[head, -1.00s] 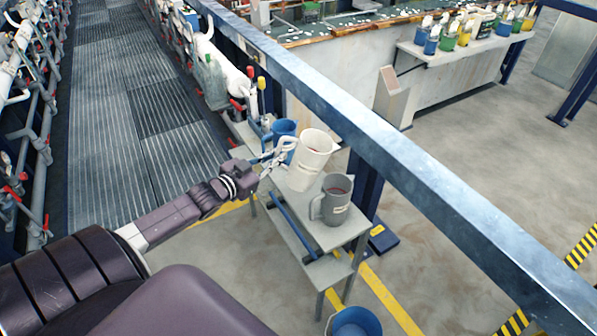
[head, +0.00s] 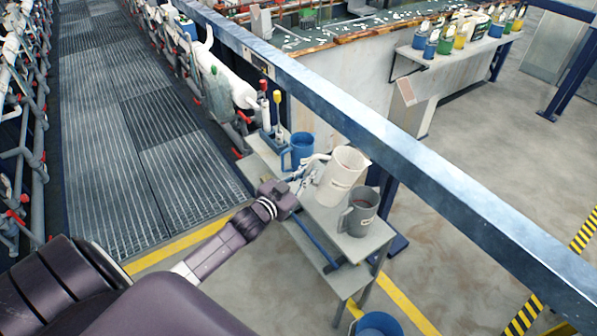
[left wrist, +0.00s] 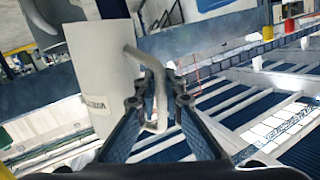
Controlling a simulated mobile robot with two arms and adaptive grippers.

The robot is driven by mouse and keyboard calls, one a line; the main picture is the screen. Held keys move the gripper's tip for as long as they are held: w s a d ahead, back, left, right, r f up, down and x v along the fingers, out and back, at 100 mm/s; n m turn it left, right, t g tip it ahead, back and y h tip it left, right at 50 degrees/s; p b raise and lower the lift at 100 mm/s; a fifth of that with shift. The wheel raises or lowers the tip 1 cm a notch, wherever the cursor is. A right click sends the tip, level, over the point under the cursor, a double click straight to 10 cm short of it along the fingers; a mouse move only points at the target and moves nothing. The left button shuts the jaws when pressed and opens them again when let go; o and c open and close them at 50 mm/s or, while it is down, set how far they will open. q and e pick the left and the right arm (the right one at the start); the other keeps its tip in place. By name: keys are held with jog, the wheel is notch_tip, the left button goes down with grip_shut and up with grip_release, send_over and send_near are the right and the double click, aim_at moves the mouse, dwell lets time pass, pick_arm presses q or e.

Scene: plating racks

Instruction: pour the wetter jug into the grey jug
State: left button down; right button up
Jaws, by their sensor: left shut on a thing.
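The wetter jug (head: 340,180) is white, with a label on its side and reddish liquid inside. In the head view it is behind and left of the grey jug (head: 358,220), close to it. It leans a little in the picture; I cannot tell whether its base touches the stand. My left gripper (head: 302,178) is shut on its handle, on the jug's left side. The left wrist view shows the white jug (left wrist: 92,70) with its handle between the fingers (left wrist: 158,110). The grey jug stands upright on the stand, with dark reddish liquid inside. My right gripper is out of view.
A blue jug (head: 299,151) stands further back on the grey stand (head: 372,246). A long blue steel beam (head: 400,150) runs just behind and right of the jugs. A blue bucket (head: 378,325) is on the floor in front. Pipes and a walkway lie left.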

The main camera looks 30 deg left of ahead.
pick_arm(q)
jog(key=shift+d+r, duration=0.1)
jog(key=shift+s+a+r+n+t+b, duration=0.25)
jog(key=shift+s+a+n+t+b, duration=0.2)
jog(key=shift+a+n+b, duration=0.25)
jog(key=shift+s+a+r+n+t+b, duration=0.25)
jog(key=shift+s+a+n+t+b, duration=0.05)
jog(key=shift+a+n+t+b, duration=0.35)
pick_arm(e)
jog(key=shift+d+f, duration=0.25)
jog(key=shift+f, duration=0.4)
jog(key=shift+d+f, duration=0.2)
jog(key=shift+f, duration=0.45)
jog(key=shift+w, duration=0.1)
pick_arm(q)
jog(key=s+d+f+h+b, duration=0.2)
jog(key=s+d+f, duration=0.2)
jog(key=s+d, duration=0.45)
jog(key=s+d+r+b, duration=0.2)
jog(key=s+d+r, duration=0.2)
jog(key=s+d, duration=0.6)
jog(key=s+r+y, duration=0.2)
jog(key=s+r, duration=0.3)
jog(key=shift+r+n+y+b, duration=0.25)
jog(key=shift+n+y+b, duration=0.05)
jog(key=shift+n+b, duration=0.1)
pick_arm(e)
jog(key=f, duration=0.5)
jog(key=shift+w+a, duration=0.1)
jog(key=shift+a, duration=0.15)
